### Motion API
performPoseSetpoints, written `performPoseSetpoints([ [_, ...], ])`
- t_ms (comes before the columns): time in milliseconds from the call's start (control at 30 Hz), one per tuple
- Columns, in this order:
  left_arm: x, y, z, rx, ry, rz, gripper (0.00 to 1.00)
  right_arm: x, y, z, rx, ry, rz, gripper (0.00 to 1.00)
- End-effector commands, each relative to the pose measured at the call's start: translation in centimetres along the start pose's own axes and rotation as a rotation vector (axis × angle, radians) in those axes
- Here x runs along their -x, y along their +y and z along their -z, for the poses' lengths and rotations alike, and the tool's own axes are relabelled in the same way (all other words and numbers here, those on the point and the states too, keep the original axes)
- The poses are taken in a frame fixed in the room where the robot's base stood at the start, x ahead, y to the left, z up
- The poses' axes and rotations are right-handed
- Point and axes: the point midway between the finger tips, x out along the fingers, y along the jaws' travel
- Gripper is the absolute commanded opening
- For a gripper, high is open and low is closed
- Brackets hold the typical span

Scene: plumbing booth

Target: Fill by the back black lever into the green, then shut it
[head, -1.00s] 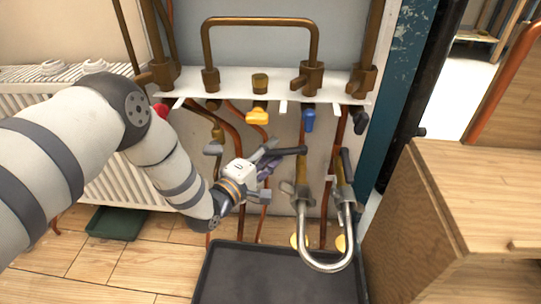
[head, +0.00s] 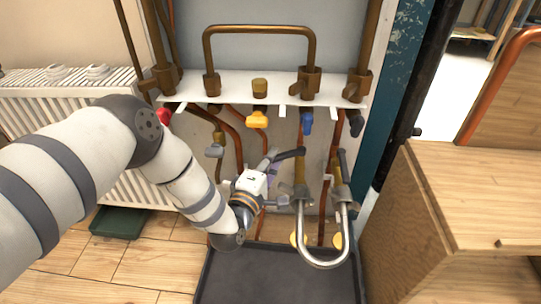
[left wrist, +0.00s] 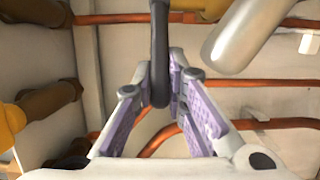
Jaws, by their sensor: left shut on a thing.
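My left gripper (head: 273,160) is shut on a black lever (head: 291,153), gripping near its outer end. This lever points left from a brass valve (head: 301,182) on the pipes. In the left wrist view the lever (left wrist: 159,50) runs down between the two purple-padded fingers (left wrist: 160,100). A chrome U-shaped pipe (head: 322,264) hangs below the two valves. My right gripper is not in view.
A dark grey tray (head: 280,285) lies on the floor below the pipes. Yellow (head: 257,119), blue (head: 307,123) and black (head: 356,124) handles sit under the white shelf (head: 230,93). A wooden cabinet (head: 450,215) closes off the right side; a radiator (head: 60,110) stands at left.

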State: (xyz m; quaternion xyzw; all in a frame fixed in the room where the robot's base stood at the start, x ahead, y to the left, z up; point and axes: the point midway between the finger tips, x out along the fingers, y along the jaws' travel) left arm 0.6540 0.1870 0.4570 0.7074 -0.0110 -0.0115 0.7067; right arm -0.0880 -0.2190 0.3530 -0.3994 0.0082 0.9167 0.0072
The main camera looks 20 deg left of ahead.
Motion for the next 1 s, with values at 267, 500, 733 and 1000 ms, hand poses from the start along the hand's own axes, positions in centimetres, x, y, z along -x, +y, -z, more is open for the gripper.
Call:
performPoseSetpoints([
  [267, 0.0, 0.0, 0.0, 0.001, -0.001, -0.001, 0.33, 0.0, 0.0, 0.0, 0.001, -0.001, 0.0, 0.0],
  [500, 0.4, -0.1, 0.0, 0.001, -0.002, 0.001, 0.33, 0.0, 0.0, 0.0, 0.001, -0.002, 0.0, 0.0],
  [733, 5.9, -0.1, 0.0, 0.003, -0.002, 0.005, 0.33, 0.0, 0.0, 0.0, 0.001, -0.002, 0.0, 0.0],
  [1000, 11.3, -0.1, 0.0, 0.002, -0.002, 0.001, 0.33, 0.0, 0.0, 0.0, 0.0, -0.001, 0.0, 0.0],
])
